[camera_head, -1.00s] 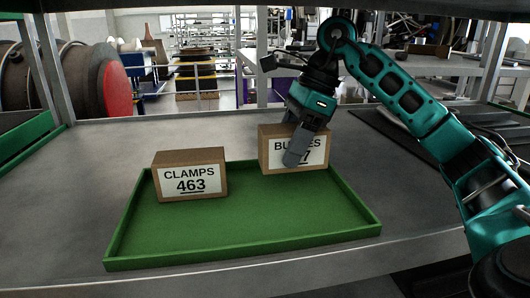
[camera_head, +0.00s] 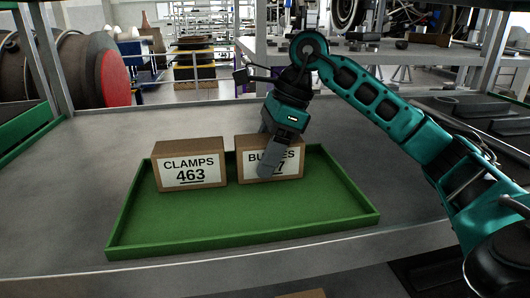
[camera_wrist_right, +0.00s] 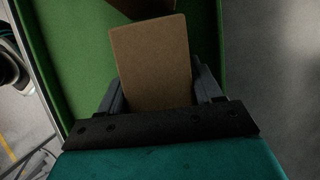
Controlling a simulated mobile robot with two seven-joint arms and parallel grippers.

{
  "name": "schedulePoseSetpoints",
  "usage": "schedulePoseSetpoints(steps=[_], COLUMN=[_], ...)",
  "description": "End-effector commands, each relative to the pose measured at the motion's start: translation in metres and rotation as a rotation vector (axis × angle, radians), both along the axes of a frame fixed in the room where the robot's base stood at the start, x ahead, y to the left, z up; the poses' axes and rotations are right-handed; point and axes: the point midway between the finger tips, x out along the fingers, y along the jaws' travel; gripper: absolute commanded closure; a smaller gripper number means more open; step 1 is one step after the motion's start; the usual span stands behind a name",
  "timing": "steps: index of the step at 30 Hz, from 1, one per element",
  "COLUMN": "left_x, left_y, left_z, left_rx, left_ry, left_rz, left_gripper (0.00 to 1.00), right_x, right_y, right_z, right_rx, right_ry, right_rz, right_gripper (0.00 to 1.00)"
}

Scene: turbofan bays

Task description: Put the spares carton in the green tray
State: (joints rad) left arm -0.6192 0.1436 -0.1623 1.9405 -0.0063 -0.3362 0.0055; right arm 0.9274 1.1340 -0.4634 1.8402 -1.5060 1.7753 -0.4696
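The green tray (camera_head: 240,215) lies on the grey shelf. A brown carton (camera_head: 189,163) labelled CLAMPS 463 stands upright in its back left. A second brown carton (camera_head: 256,143), its label partly hidden and reading "BU..ES" and a 7, is just right of it with a narrow gap between. My right gripper (camera_head: 268,172) is shut on this second carton, one finger across its label. The carton is over the tray's back middle; I cannot tell if it touches the floor. In the right wrist view the carton (camera_wrist_right: 150,60) sits between both fingers. My left gripper is out of view.
The front and right of the tray are free. Another green tray edge (camera_head: 30,138) is at the far left. Dark trays (camera_head: 480,112) lie on the right of the shelf. A brown box top (camera_head: 302,294) shows below the shelf's front edge.

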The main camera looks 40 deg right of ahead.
Motion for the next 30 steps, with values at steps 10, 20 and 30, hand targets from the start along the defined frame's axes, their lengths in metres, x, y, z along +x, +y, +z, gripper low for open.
schedulePoseSetpoints(steps=[10,20,30], left_x=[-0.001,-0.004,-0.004], left_y=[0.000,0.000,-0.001], left_z=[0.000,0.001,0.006], left_rx=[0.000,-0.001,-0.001], left_ry=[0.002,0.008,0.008], left_rz=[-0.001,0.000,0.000], left_gripper=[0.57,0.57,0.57], right_x=[0.000,-0.002,-0.012], right_y=[0.000,-0.005,-0.023], right_z=[0.000,0.018,0.066], right_rx=[0.000,0.001,0.001], right_ry=[0.001,-0.002,-0.002], right_rz=[0.000,-0.002,0.000], right_gripper=[0.10,0.10,0.10])
